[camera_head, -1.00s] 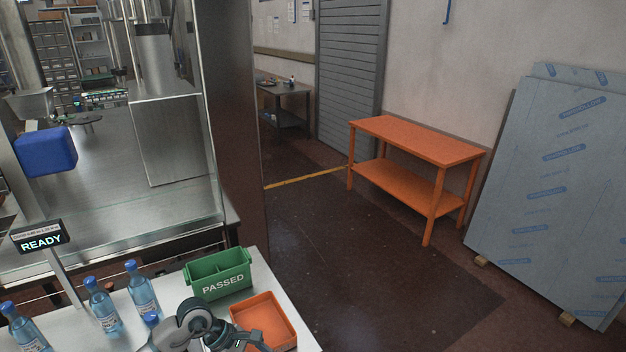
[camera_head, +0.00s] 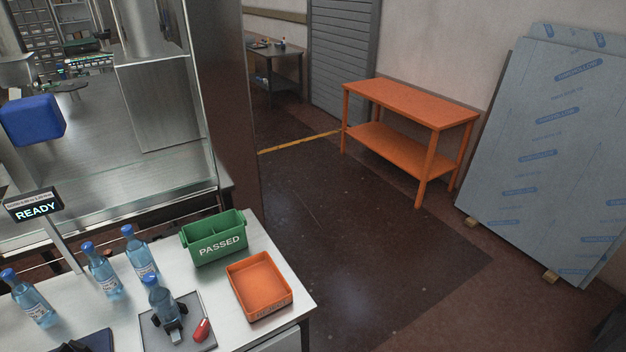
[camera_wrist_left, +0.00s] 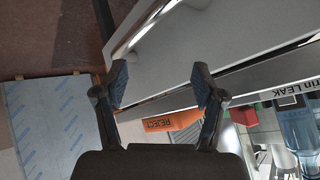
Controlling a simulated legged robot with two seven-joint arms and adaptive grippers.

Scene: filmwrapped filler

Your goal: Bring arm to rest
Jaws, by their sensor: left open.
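My left gripper (camera_wrist_left: 160,85) shows in the left wrist view, open and with nothing between its fingers. The head view does not clearly show it. My right gripper is not in view.
Several blue-capped bottles (camera_head: 103,277) stand on the left of the white table (camera_head: 285,262). A green PASSED box (camera_head: 215,241) and the orange tray (camera_head: 260,287) sit at its right. An orange bench (camera_head: 405,105) and wrapped panels (camera_head: 560,150) stand beyond open floor.

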